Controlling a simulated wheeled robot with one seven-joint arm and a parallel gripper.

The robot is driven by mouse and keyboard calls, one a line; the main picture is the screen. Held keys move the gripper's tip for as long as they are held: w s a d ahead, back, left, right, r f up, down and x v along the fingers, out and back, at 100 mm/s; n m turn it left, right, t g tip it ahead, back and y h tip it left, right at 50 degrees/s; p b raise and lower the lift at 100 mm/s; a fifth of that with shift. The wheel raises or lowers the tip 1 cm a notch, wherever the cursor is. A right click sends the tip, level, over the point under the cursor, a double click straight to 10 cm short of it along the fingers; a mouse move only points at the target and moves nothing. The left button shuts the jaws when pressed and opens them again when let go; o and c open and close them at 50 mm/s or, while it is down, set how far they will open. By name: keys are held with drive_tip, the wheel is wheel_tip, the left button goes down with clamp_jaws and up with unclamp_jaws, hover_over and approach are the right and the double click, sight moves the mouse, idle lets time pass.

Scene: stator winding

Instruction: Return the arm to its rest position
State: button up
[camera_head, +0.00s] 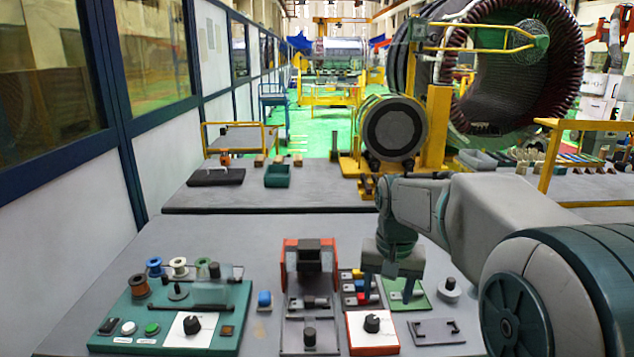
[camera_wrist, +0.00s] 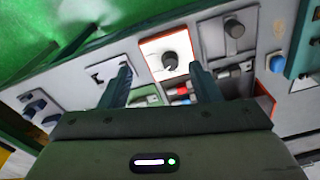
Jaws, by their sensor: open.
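My gripper (camera_head: 388,282) hangs from my arm on the right side of the head view, above the grey bench (camera_head: 262,245). Its fingers point down over the gap between a tray of small coloured blocks (camera_head: 350,287) and a green plate (camera_head: 417,301). In the wrist view the two teal fingers of my gripper (camera_wrist: 165,82) stand wide apart. Nothing shows between them except the bench items beyond. The lower arm hides part of the bench's right side.
A red-and-white knob box (camera_head: 374,332) stands in front of my gripper. A round grey knob piece (camera_head: 449,289) lies to the right. The bench's back left is clear.

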drive_tip(key=s+f+n+t, duration=0.2)
drive_tip(key=s+f, duration=0.2)
drive_tip(key=s, duration=1.4)
drive_tip(key=shift+s+f+n, duration=0.15)
drive_tip(key=shift+s+n, duration=0.25)
